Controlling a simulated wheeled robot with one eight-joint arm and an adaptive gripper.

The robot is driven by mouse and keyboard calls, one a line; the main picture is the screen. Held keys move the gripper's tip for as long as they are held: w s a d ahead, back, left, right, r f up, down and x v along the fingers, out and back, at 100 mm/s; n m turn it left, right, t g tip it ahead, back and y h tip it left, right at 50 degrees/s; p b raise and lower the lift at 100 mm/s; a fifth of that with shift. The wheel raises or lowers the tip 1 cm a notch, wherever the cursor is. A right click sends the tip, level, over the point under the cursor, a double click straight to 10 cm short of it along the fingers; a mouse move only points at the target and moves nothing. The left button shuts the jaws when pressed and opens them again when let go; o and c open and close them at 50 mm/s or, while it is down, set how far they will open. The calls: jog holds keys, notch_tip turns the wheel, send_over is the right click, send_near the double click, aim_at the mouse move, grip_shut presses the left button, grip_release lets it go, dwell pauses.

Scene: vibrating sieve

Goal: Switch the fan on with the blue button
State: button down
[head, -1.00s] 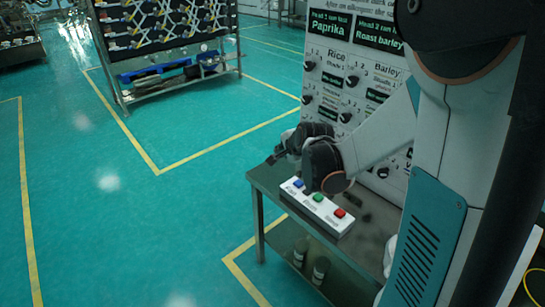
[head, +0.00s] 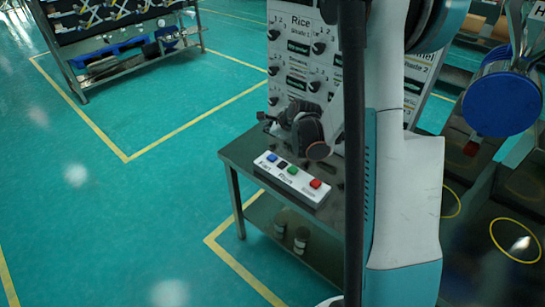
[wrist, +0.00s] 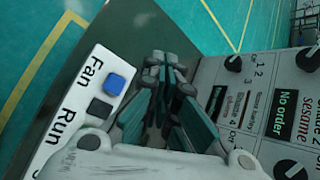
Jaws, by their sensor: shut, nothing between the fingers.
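The white button box (head: 304,178) lies on a dark table. It carries a blue button (head: 271,158), a black one (head: 282,163), a green one (head: 293,169) and a red one (head: 316,184). In the wrist view the blue button (wrist: 114,84) is beside the word "Fan" on the box (wrist: 88,72), left of my fingers. My gripper (head: 266,119) is shut and empty, above and behind the box in the head view. In the wrist view my fingertips (wrist: 165,60) are apart from the blue button, to its right. I see no fan clearly.
The dark table (head: 240,152) has free top around the box. A control panel with knobs (head: 300,60) stands behind, close to my gripper. Jars (head: 301,240) stand on the lower shelf. A large blue disc (head: 502,104) is at the right.

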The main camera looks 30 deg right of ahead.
aim_at(270, 157)
jog(key=shift+f, duration=0.15)
notch_tip(270, 157, down, 8)
jog(key=b, duration=0.6)
jog(key=shift+f, duration=0.2)
jog(key=shift+f, duration=0.15)
dwell(0.9)
jog(key=shift+f+b, duration=0.3)
jog(key=shift+b, duration=0.3)
jog(key=shift+f+b, duration=0.45)
dwell(0.5)
jog(key=shift+r, duration=0.15)
jog(key=shift+r+p, duration=0.55)
jog(key=shift+r, duration=0.25)
jog(key=shift+r+p, duration=1.6)
jog(key=shift+r, duration=0.85)
